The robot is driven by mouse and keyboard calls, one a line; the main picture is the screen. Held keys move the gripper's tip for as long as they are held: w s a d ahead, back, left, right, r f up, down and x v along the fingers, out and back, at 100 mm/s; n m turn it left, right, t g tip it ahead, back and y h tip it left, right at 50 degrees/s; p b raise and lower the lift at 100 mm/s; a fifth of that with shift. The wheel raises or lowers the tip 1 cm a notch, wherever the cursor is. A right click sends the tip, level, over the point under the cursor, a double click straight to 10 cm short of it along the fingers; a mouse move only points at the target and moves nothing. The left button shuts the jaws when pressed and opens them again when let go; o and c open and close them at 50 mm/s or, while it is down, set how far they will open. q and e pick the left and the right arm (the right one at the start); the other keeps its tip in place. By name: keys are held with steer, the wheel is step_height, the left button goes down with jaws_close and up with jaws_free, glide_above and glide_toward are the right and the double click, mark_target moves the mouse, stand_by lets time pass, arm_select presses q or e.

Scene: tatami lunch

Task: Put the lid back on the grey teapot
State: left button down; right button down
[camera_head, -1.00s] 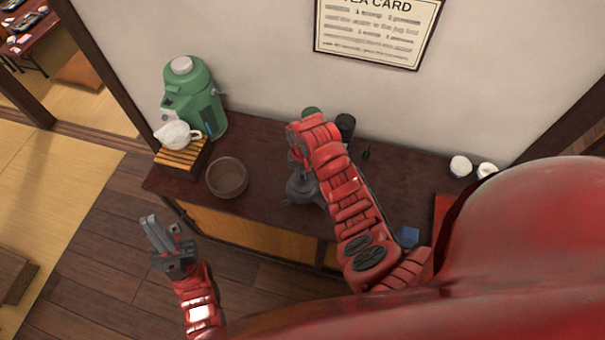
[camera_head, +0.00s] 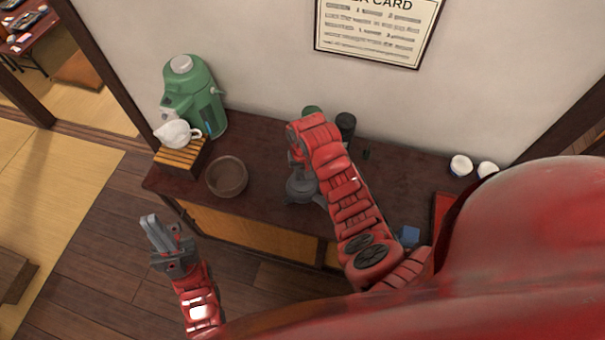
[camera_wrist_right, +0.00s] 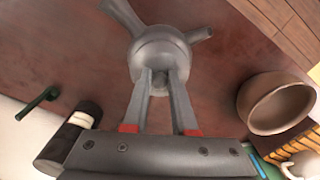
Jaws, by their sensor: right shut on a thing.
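The grey teapot (camera_head: 299,190) stands on the dark sideboard, partly hidden by my right arm in the head view. In the right wrist view the teapot (camera_wrist_right: 124,14) shows its spout and handle at the top. My right gripper (camera_wrist_right: 159,84) is shut on the knob of the grey lid (camera_wrist_right: 160,53). The lid is over the teapot's middle; I cannot tell whether it touches the rim. My left gripper (camera_head: 149,218) is empty, away from the teapot in front of the sideboard, its fingers close together.
A brown bowl (camera_head: 227,178) stands left of the teapot. A white pitcher (camera_head: 174,134) on a slatted wooden stand (camera_head: 182,155) and a green dispenser (camera_head: 199,92) are further left. A dark canister (camera_head: 345,125) is behind my right arm. Two white cups (camera_head: 461,165) are at the right.

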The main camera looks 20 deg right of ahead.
steer(key=shift+f, duration=0.1)
stand_by(0.6)
steer(key=c, duration=0.6)
jaws_free()
steer(key=shift+c, duration=0.2)
steer(key=shift+o, duration=0.3)
steer(key=o, duration=0.4)
steer(key=shift+r+p, duration=1.65)
steer(key=shift+r, duration=1.85)
